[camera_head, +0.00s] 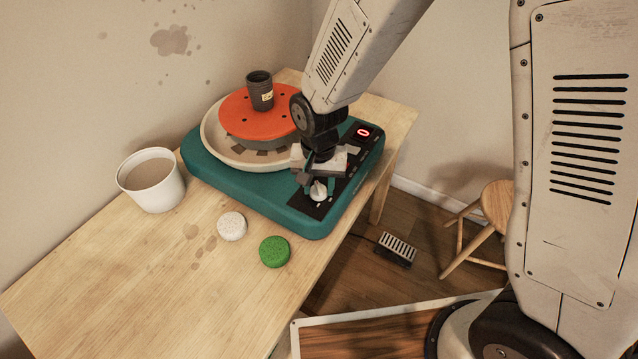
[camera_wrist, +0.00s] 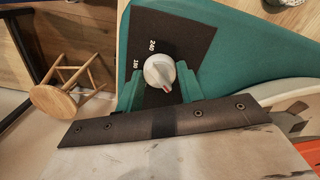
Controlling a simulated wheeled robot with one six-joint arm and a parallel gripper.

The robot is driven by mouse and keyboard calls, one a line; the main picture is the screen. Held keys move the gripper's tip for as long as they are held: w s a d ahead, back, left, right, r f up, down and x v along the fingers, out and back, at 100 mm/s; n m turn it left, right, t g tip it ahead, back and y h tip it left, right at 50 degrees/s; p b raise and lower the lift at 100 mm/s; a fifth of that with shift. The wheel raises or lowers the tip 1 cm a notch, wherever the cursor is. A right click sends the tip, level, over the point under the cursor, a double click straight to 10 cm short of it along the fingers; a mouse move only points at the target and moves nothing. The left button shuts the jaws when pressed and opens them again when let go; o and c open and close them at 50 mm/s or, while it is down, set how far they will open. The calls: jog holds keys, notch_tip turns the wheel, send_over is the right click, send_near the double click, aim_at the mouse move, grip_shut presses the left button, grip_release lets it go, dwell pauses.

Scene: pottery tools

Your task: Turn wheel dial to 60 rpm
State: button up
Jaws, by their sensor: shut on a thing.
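The pottery wheel (camera_head: 225,182) is a teal machine on the wooden table, with a round orange wheel head (camera_head: 250,122). Its pale knob-shaped dial (camera_head: 318,192) sits on the black control panel at the wheel's front. A red display (camera_head: 363,132) on the panel seems to read 0. My gripper (camera_head: 320,183) is over the panel, shut on the dial. The wrist view shows the dial (camera_wrist: 160,71) between the teal fingers (camera_wrist: 158,88), with a red mark on its near side. The labels 240 and 180 show beside it; other labels are hidden.
A dark cup (camera_head: 260,92) stands on the wheel head. A white bucket (camera_head: 151,181), a white sponge (camera_head: 232,226) and a green sponge (camera_head: 274,251) are on the table left of the panel. A foot pedal (camera_head: 395,249) and a stool (camera_head: 487,222) stand on the floor.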

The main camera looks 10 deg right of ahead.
aim_at(319, 187)
jog(key=shift+m, duration=1.6)
jog(key=o, duration=1)
jog(key=shift+r, duration=0.1)
notch_tip(319, 187, up, 8)
jog(key=shift+f, duration=0.15)
